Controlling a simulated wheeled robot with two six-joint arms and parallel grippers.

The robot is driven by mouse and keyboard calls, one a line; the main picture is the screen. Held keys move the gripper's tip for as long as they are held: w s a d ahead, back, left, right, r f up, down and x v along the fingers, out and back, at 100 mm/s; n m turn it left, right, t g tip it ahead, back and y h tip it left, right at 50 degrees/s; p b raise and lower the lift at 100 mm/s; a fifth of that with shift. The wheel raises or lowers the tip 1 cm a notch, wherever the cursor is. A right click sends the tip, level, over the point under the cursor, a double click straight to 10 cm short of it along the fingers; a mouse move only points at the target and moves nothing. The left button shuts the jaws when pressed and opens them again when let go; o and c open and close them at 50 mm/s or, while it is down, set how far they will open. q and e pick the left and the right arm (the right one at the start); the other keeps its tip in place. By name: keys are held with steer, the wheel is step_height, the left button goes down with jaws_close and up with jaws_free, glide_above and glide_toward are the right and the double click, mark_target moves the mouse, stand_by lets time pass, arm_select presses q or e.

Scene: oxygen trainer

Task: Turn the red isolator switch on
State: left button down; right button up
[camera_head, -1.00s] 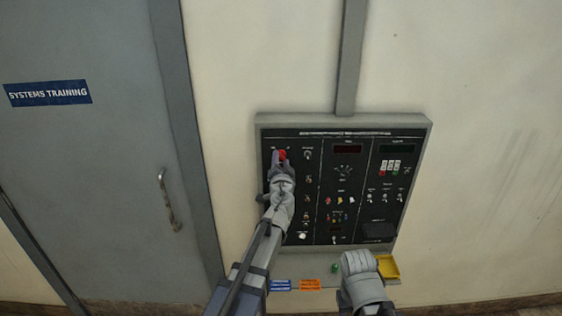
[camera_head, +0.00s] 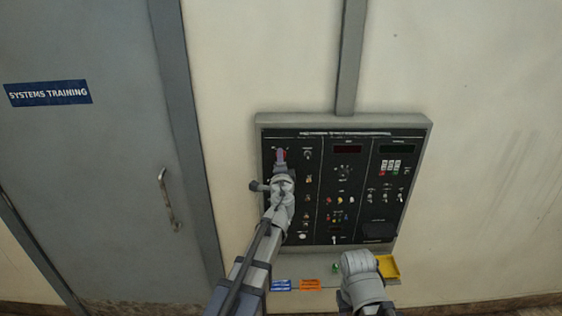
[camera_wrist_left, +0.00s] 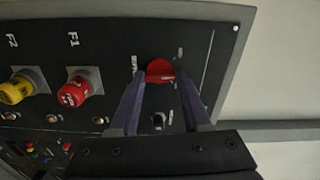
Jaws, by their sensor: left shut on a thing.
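The red isolator switch (camera_wrist_left: 160,70) is a red rotary knob near the top of the black panel, with small white labels on either side. My left gripper (camera_wrist_left: 160,88) is shut on it, one purple-grey finger on each side of the knob. In the head view my left gripper (camera_head: 280,157) is at the panel's upper left and mostly hides the switch. My right gripper (camera_head: 358,263) is low in front of the panel's lower edge; its fingers cannot be made out.
The grey-framed panel (camera_head: 343,119) carries several other switches and displays. In the wrist view a red knob (camera_wrist_left: 76,92) and a yellow knob (camera_wrist_left: 18,90) are nearby. A yellow tray (camera_head: 389,267) sits on the ledge below. A grey door (camera_head: 90,180) is at left.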

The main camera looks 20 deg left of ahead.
arm_select(q)
steer(key=shift+m, duration=5.1)
steer(key=shift+s, duration=0.1)
steer(key=shift+c, duration=1.8)
jaws_free()
steer(key=v, duration=0.7)
steer(key=shift+s, duration=0.35)
steer(key=shift+d, duration=0.15)
